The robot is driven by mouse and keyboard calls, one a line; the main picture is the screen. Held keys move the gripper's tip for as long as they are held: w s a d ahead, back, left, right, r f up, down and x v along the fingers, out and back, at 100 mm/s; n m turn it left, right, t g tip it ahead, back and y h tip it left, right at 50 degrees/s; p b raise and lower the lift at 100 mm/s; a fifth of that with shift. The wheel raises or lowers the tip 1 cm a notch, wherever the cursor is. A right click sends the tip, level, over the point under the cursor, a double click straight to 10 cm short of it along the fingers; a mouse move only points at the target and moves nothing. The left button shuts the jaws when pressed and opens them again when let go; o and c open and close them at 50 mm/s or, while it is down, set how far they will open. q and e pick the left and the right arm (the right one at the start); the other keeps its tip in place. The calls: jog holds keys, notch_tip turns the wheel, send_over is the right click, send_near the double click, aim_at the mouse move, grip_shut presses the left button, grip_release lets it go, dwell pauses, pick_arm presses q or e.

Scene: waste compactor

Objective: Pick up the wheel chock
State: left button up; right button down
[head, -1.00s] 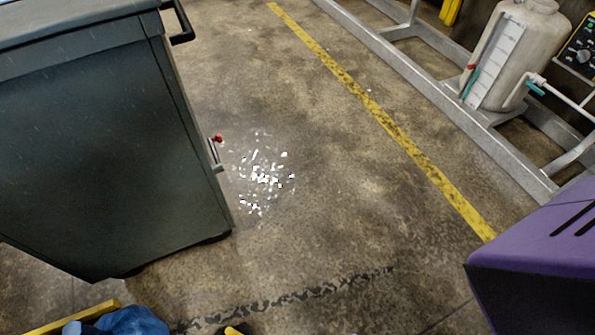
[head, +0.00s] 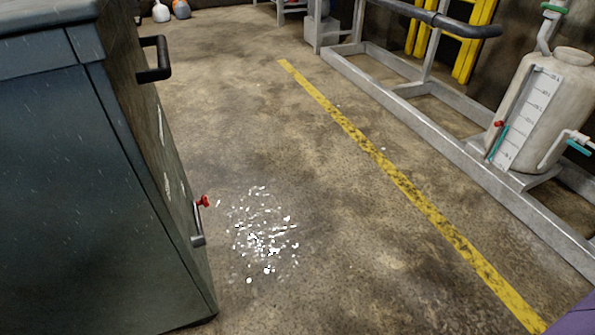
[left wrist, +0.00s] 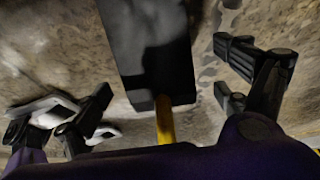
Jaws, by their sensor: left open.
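I cannot make out a wheel chock for certain in the head view. My left gripper (left wrist: 165,85) shows in the left wrist view with its dark fingers spread wide to both sides, open, with none of them visibly closed on anything. Between the fingers is a dark, flat-sided block (left wrist: 150,45) with a yellow bar (left wrist: 165,120) at its lower end. I cannot tell whether this block is the chock, or how far it is from the fingers. Neither gripper shows in the head view.
A dark cabinet (head: 80,200) with a black handle fills the left. Glinting specks (head: 262,235) lie on the floor beside it. A yellow line (head: 400,180) crosses the floor. A metal frame (head: 440,130) with a white tank (head: 540,105) stands right. The middle floor is mostly clear.

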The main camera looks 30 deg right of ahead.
pick_arm(q)
jog(key=x, duration=0.1)
jog(key=b+x, duration=0.2)
jog(key=x, duration=0.1)
jog(key=shift+s+a+f, duration=0.15)
jog(key=shift+s+a, duration=0.1)
jog(key=shift+d+f, duration=0.1)
jog(key=shift+f, duration=0.05)
jog(key=c, duration=2.2)
jog(key=shift+d, duration=0.1)
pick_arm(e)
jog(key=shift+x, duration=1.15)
